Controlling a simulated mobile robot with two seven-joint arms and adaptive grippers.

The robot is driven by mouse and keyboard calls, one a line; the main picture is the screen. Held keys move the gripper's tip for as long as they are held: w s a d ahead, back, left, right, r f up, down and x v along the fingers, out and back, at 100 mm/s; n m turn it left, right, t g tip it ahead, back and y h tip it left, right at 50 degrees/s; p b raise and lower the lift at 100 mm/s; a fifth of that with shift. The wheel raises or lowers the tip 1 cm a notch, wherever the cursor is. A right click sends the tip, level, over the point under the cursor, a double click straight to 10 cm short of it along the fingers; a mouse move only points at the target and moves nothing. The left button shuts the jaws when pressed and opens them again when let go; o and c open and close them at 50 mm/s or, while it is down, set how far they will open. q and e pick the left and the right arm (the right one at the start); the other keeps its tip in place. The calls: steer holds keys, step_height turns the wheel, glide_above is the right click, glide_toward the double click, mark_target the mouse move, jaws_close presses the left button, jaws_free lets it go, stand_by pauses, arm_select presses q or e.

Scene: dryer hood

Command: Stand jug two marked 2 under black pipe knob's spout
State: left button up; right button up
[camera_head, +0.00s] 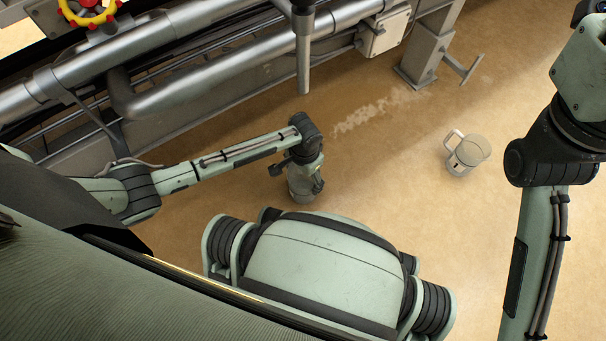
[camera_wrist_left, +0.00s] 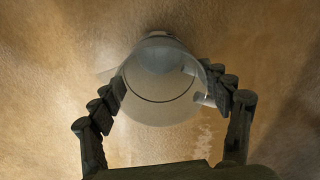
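A clear jug (camera_wrist_left: 160,95) sits between the two fingers of my left gripper (camera_wrist_left: 163,80) in the left wrist view. The fingers press against it on both sides, so the gripper looks shut on it. In the head view my left gripper (camera_head: 306,176) points down, with the greyish jug (camera_head: 299,188) at its fingers, partly hidden. I cannot read a number on it. A second clear jug (camera_head: 468,153) with a pale handle and a dark mark stands on the floor at right; its mark is unreadable. A vertical grey pipe spout (camera_head: 303,70) ends open above the floor. My right gripper is out of frame.
Large horizontal grey pipes (camera_head: 190,85) run along the upper left. A metal post (camera_head: 425,55) stands at upper right. The tan floor (camera_head: 390,150) between the jugs is free.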

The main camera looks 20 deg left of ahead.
arm_select(q)
steer(key=o, duration=0.4)
steer(key=shift+r, duration=0.1)
step_height(320, 180, up, 8)
steer(key=p, duration=0.3)
steer(key=shift+p, duration=0.35)
